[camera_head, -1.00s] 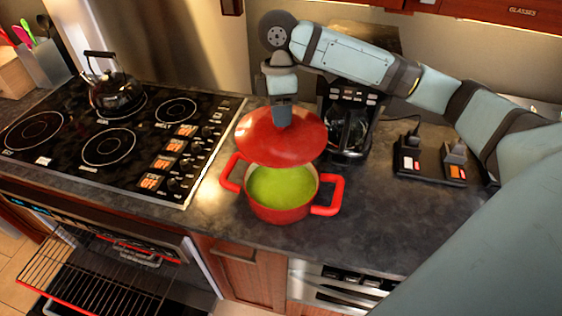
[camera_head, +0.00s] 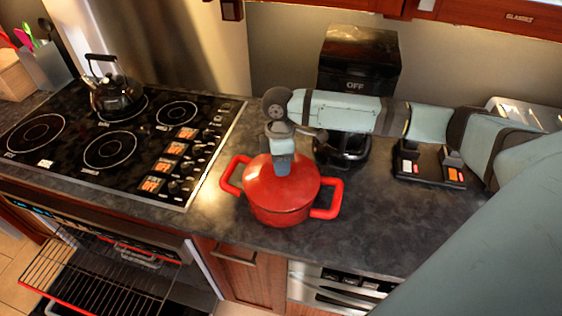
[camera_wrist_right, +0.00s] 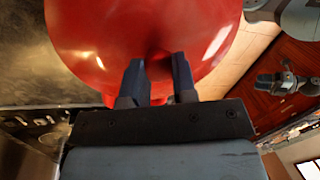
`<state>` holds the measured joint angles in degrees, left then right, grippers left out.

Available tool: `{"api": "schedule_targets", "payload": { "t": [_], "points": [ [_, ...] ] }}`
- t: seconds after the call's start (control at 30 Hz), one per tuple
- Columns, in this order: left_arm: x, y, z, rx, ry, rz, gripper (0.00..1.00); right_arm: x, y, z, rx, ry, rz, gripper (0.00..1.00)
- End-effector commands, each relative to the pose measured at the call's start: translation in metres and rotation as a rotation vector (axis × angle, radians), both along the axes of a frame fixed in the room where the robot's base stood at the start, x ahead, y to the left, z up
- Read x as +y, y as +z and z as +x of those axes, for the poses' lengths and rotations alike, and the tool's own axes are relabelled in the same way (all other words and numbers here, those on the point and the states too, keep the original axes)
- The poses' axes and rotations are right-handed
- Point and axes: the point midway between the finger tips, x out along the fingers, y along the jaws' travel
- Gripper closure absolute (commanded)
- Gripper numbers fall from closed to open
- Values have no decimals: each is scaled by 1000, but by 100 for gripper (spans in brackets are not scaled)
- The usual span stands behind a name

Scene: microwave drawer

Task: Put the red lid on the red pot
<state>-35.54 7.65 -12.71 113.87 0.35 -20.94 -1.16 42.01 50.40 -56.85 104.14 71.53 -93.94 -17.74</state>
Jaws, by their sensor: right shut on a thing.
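The red pot (camera_head: 278,213) stands on the dark counter to the right of the stove, with a handle on each side. The red lid (camera_head: 297,186) lies over its opening and hides the green contents. From this angle I cannot tell whether it is fully seated. My right gripper (camera_head: 282,168) comes down from above and is shut on the lid at its middle. In the right wrist view, its two fingers (camera_wrist_right: 157,75) are at the lid (camera_wrist_right: 100,32); the knob between them is hidden.
A black stove (camera_head: 100,140) with a kettle (camera_head: 115,95) is at the left. The oven below is open with its rack (camera_head: 95,280) out. A coffee maker (camera_head: 358,65) stands behind my right arm, and a black double-socket device (camera_head: 428,165) stands to the right.

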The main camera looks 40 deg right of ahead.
Motion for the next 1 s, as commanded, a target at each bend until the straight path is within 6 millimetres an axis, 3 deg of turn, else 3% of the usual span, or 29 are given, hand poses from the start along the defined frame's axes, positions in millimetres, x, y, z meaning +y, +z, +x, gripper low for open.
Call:
{"api": "schedule_targets", "payload": {
  "t": [0.7,0.73,0.83,1.0],
  "points": [
    [1,5,0,0,3,2,57,0,-11,1,-3,1,1,100],
    [1,5,0,0,3,2,57,0,-11,0,-1,1,1,72],
    [1,5,0,0,3,2,57,0,-11,0,-1,1,1,49],
    [1,5,-1,1,2,2,57,0,-11,0,-1,1,1,49]
  ]
}}
